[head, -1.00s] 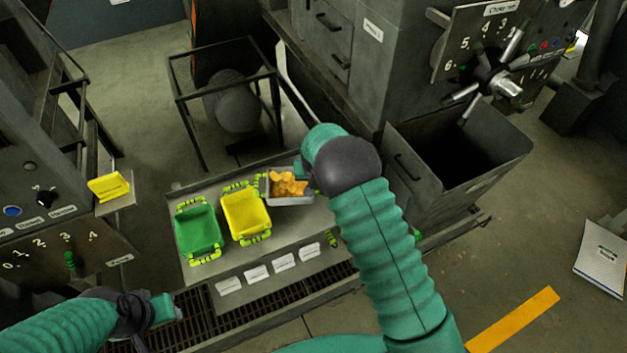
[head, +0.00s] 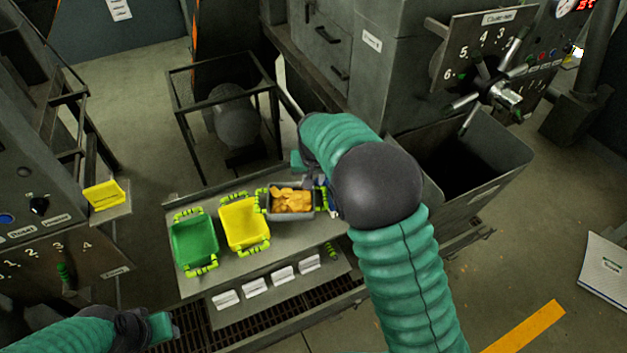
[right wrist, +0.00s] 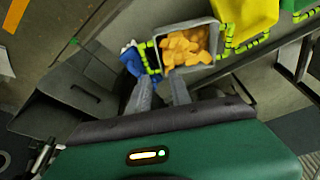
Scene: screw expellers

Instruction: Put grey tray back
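The grey tray (head: 290,215), full of orange-brown chunks, appears to sit on the bench (head: 222,277), right of the yellow tray (head: 243,223). It has yellow-green handles at its sides. In the right wrist view the grey tray (right wrist: 190,70) lies just beyond my right gripper (right wrist: 161,82). The two grey fingers stand apart near one handle and the tray's corner. I see no firm grip on the handle. In the head view my arm mostly hides this gripper. My left gripper (head: 158,328) is low at the left, away from the trays; its fingers are unclear.
A green tray (head: 194,243) stands left of the yellow one. White labels (head: 254,284) line the bench front. A dark open bin (head: 480,195) stands at the right. A black frame (head: 225,70) rises behind the bench. A small blue object (right wrist: 131,60) lies beside the handle.

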